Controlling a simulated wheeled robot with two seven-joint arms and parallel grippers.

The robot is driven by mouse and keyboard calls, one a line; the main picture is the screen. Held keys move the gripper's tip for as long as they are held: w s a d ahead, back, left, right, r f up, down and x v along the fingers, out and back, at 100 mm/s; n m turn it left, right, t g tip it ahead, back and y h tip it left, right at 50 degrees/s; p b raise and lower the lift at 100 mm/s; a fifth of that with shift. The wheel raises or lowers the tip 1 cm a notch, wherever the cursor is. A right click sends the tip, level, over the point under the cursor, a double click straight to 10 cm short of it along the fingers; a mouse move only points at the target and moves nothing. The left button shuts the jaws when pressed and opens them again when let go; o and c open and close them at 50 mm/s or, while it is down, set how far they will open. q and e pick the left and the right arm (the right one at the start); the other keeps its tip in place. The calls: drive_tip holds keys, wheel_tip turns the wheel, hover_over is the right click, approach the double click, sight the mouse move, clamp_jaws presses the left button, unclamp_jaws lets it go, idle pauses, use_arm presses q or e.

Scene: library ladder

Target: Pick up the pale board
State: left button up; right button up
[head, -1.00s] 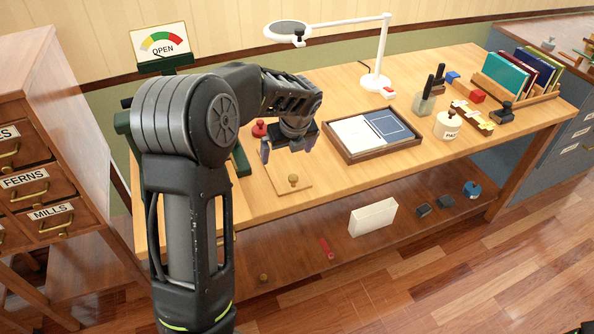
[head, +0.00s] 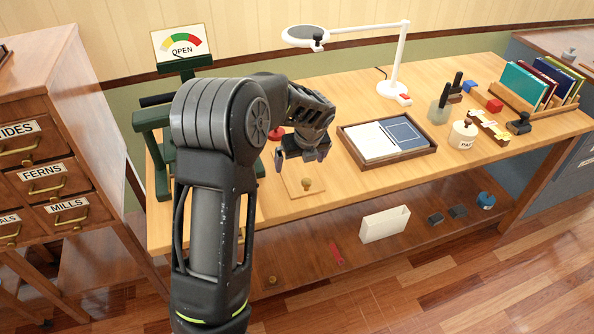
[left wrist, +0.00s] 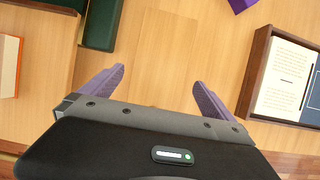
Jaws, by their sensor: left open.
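The pale board (head: 297,182) is a thin, light wooden piece with a round brass-coloured knob (head: 306,184), lying on the wooden bench near its front edge. My left gripper (head: 301,157) is open and empty, above and just behind the knob in the head view. In the left wrist view the pale board (left wrist: 168,45) lies below and between the spread purple fingers of my left gripper (left wrist: 159,84). The knob is not visible there. Part of the board is hidden by the gripper in both views. My right gripper is not in view.
A green press (head: 160,140) stands left of the board. A wooden tray (head: 433,148) with pages is to the right. A white lamp (head: 392,88) stands behind. The lower shelf holds a white box (head: 385,224). Bench room is clear between board and tray.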

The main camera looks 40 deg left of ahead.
sight(297, 169)
use_arm(q)
drive_tip(key=x, duration=0.4)
drive_tip(key=shift+w+a+f+p, duration=0.1)
drive_tip(key=shift+w+f+p, duration=0.05)
drive_tip(key=shift+p, duration=0.15)
drive_tip(key=shift+c, duration=0.6)
drive_tip(key=c, duration=1.1)
drive_tip(key=shift+c, duration=0.2)
wheel_tip(297, 169, up, 10)
